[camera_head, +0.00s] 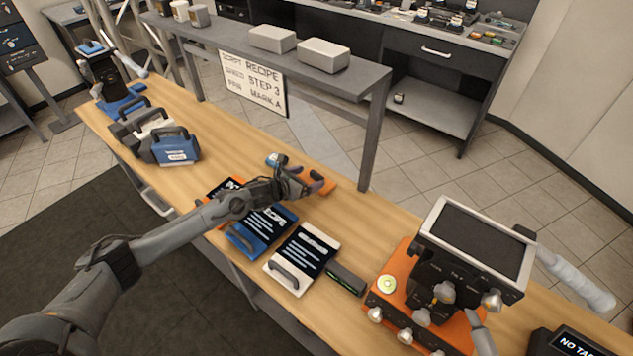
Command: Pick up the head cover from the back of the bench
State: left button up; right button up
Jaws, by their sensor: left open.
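My left gripper (303,178) reaches in from the left over the back half of the wooden bench (385,212), its fingers open. A flat orange piece (322,187) lies at the bench's back edge, right under and beside the fingers; it may be the head cover, but the gripper hides part of it. I cannot tell whether the fingers touch it. A small blue and pale item (274,160) shows just behind the gripper. My right gripper is not in view.
An orange-based instrument with a screen (470,240) stands at right. Handled panels, blue (258,236) and white (294,265), lie in front of the gripper beside a dark block (345,279). Cases (175,147) stand at left. A grey shelf table (330,75) stands behind the bench.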

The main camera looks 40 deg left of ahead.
aim_at(315, 175)
pick_arm(q)
jog(key=shift+b+x, duration=0.4)
jog(key=shift+x, duration=1.55)
jog(key=shift+s+a+f, duration=0.1)
jog(key=shift+f, duration=0.05)
jog(key=c, duration=1.2)
